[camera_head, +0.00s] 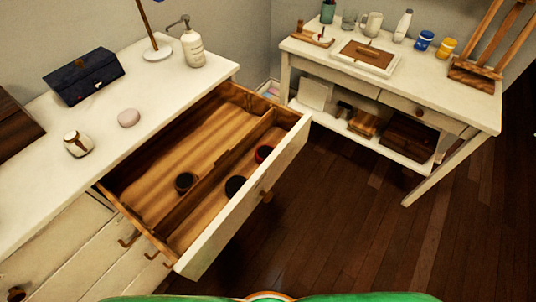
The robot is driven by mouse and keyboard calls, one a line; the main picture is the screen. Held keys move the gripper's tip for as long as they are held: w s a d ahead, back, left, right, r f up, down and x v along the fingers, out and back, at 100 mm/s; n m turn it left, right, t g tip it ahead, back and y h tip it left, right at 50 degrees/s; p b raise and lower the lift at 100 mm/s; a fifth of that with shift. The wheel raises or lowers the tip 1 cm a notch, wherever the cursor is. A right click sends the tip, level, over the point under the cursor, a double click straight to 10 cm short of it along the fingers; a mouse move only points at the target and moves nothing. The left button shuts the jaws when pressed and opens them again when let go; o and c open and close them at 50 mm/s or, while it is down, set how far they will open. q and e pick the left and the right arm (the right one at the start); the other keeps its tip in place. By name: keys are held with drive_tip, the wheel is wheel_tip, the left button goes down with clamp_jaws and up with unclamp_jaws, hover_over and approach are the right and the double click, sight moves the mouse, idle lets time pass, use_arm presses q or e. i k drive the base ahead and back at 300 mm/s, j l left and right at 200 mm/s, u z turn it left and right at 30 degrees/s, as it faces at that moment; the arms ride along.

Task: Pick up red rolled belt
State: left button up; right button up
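The red rolled belt (263,154) is a small round dark-red coil inside the open wooden drawer (150,183). It lies in the compartment nearest the drawer front, towards the right end. A black rolled coil (235,186) lies to its left in the same compartment. Another dark coil (185,181) lies in the larger compartment behind the divider (220,165). Neither of my grippers shows in the head view.
The white dresser top (120,160) bears a dark blue box (84,76), a pump bottle (193,46), a pink round object (129,118) and a small jar (77,144). A white side table (458,104) stands at right. Wooden floor (340,215) before the drawer is clear.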

sight(262, 152)
drive_tip(key=i+l+u, duration=0.1)
drive_tip(key=l+u, duration=0.25)
drive_tip(key=l, duration=0.35)
drive_tip(key=l+u, duration=0.3)
drive_tip(key=l, duration=0.4)
drive_tip(key=i, duration=0.05)
